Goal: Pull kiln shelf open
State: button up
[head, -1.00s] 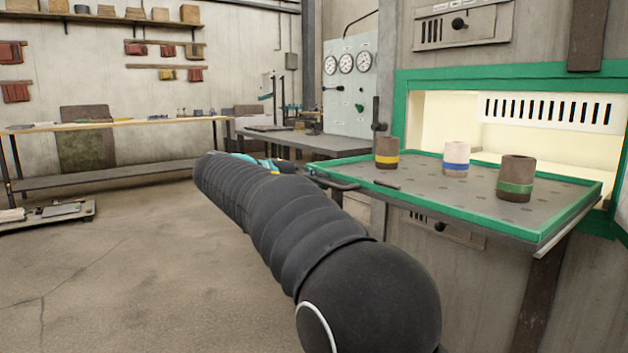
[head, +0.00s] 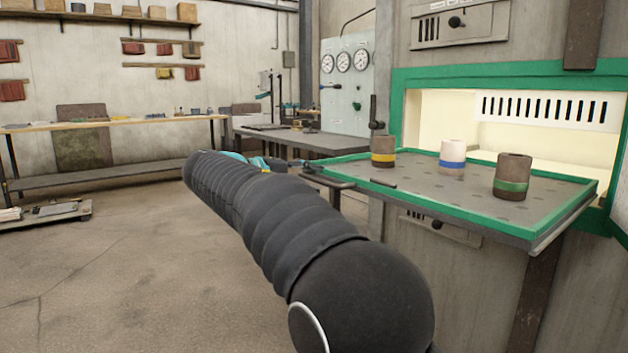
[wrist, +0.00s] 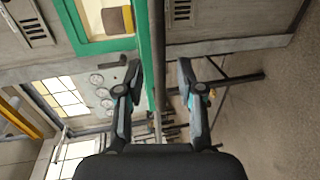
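The kiln shelf (head: 450,205), a grey perforated plate with a green rim, sticks out of the lit kiln opening (head: 440,115). Its dark bar handle (head: 338,184) is at the front left edge. Three banded cylinders stand upright on it: yellow-banded (head: 383,152), blue-banded (head: 452,162) and green-banded (head: 512,178). My gripper (wrist: 159,75) is open. In the wrist view its fingers are spread on either side of the green rim and the bar, with gaps visible. In the head view my arm partly hides the gripper, near the handle's left end.
A gauge panel (head: 347,85) and a grey bench (head: 310,142) are behind the shelf. A long wooden workbench (head: 110,123) stands along the back wall, with a low pallet (head: 45,215) at far left.

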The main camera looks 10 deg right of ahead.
jog(key=v, duration=1.1)
